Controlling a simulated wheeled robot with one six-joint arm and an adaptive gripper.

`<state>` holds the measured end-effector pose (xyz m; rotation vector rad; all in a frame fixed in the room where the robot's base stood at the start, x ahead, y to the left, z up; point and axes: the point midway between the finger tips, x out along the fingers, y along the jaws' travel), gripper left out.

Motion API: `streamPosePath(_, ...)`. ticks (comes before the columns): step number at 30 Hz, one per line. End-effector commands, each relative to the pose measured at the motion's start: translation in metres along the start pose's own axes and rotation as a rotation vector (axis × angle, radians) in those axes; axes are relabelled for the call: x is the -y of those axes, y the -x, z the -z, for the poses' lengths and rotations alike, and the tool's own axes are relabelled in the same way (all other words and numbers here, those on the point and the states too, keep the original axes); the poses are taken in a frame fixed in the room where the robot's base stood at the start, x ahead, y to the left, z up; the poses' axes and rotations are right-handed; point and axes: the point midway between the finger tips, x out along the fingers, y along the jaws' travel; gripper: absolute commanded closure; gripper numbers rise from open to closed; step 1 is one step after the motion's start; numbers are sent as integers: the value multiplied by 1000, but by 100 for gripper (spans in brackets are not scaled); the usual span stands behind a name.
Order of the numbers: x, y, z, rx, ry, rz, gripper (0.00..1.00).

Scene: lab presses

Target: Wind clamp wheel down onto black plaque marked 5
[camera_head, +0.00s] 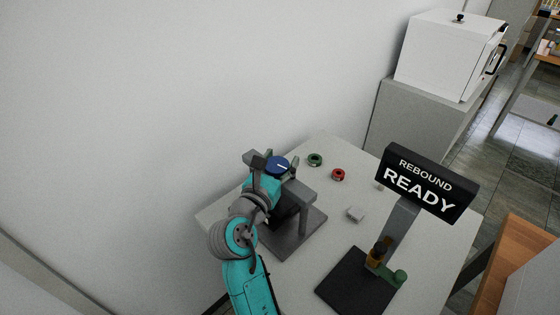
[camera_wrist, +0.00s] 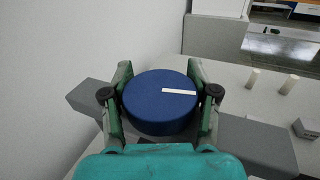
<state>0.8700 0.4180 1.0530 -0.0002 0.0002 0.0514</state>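The clamp wheel is a round dark blue knob with a white line on top; it shows in the wrist view (camera_wrist: 160,108) and in the head view (camera_head: 277,164), on top of a grey clamp frame (camera_head: 300,190). The white line points right in the wrist view. My gripper (camera_wrist: 160,92) is around the wheel, one green finger at each side, and the fingers look closed against its rim. In the head view my gripper (camera_head: 276,166) is partly hidden by my arm. The black plaque marked 5 does not show; the space below the wheel is hidden.
A stand with a black base (camera_head: 345,285) carries a sign (camera_head: 425,182) reading REBOUND READY. A green ring (camera_head: 315,159), a red ring (camera_head: 338,175) and a light block (camera_head: 356,214) lie on the table (camera_head: 240,208). A wall is close on the left. A white cabinet stands behind.

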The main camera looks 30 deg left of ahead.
Motion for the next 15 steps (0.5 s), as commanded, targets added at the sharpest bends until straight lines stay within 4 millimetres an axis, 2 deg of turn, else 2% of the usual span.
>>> streamPosePath(8,0,0,0,0,1,28,76)
streamPosePath(15,1,0,0,0,0,153,76)
